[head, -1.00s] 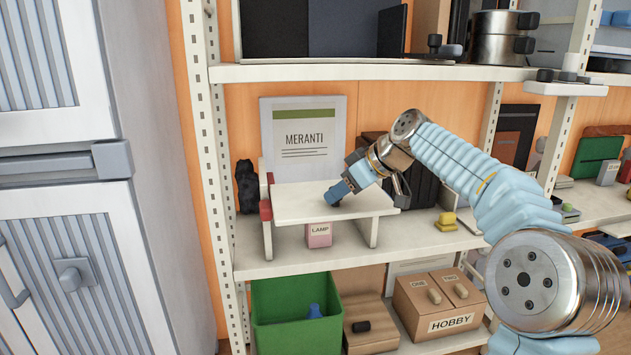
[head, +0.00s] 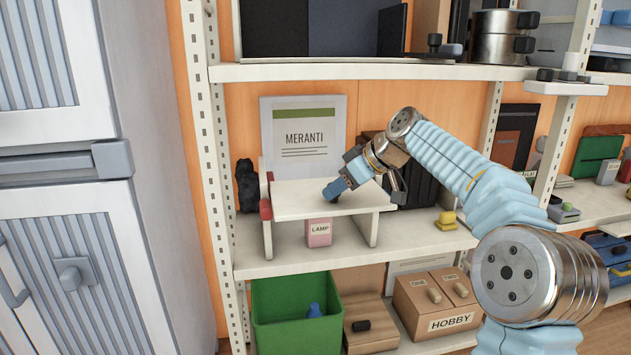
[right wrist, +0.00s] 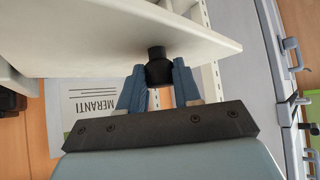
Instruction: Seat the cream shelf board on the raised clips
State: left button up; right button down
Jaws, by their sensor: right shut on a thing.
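The cream shelf board (head: 300,208) lies about level in the low stand on the middle shelf, its left end beside a red piece (head: 265,209) on the stand's left upright (head: 267,238). My right gripper (head: 335,191) comes down on the board's top from the right. In the right wrist view its blue fingers (right wrist: 158,85) are shut on a black knob (right wrist: 158,68) that stands on the board (right wrist: 120,25). The clips under the board are hidden, so I cannot tell whether it touches them. My left gripper is not in view.
A pink LAMP box (head: 319,232) stands under the board. The MERANTI sheet (head: 303,138) stands behind it, and a dark object (head: 247,185) is at the left. A yellow item (head: 446,221) sits to the right. The upper shelf (head: 380,73) runs above my arm.

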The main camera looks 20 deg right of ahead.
jog(key=shift+w+d, duration=0.2)
jog(key=shift+w, duration=0.6)
jog(key=shift+w+d, duration=0.2)
jog(key=shift+w, duration=0.65)
jog(key=shift+w+d, duration=0.2)
jog(key=shift+w, duration=0.6)
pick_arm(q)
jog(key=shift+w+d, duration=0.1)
pick_arm(e)
jog(key=shift+w, duration=0.15)
